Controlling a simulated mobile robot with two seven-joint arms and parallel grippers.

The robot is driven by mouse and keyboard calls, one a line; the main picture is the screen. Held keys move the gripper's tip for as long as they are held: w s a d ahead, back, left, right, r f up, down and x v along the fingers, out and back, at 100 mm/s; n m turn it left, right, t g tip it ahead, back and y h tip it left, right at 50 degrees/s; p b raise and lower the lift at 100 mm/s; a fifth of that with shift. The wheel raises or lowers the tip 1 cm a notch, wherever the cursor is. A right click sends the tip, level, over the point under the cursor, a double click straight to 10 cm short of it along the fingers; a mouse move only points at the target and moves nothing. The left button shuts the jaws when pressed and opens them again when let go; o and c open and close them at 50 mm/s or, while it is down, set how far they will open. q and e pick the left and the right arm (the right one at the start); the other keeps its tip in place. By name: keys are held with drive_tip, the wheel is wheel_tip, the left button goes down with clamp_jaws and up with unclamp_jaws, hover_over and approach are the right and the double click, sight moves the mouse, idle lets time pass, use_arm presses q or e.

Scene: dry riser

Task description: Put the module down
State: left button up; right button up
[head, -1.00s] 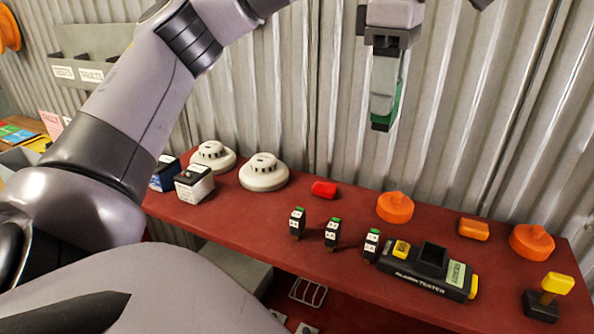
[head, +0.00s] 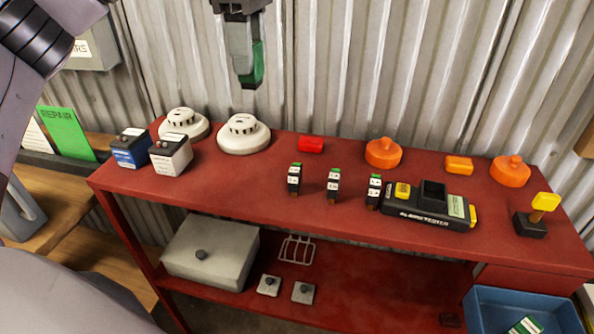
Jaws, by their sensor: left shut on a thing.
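My left gripper (head: 241,66) hangs near the top of the head view, pointing down, in front of the corrugated wall. It is shut on a module (head: 257,66) with a green side and a dark lower end, partly hidden by the fingers. The held module is above the red bench (head: 240,190), apart from it. Three small black modules with white faces and green tops stand in a row on the bench: a left one (head: 294,181), a middle one (head: 333,186) and a right one (head: 374,191) beside the black tester (head: 428,208). My right gripper is out of view.
White detectors (head: 243,133), a blue battery (head: 130,148) and a white battery (head: 170,155) stand at the bench's left. Orange caps (head: 383,153) and a red piece (head: 311,144) line the back. A blue bin (head: 490,300) is lower right; a green REPAIR sign (head: 66,133) is left.

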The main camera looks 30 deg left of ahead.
sight(252, 87)
use_arm(q)
wheel_tip(252, 87, down, 6)
drive_tip(key=shift+b, duration=0.9)
wheel_tip(252, 87, down, 14)
drive_tip(key=shift+r+p, duration=0.1)
drive_tip(key=shift+p, duration=0.25)
drive_tip(key=shift+f, duration=0.25)
drive_tip(key=o, duration=1.2)
drive_tip(key=shift+c, duration=0.2)
drive_tip(key=shift+r, duration=0.1)
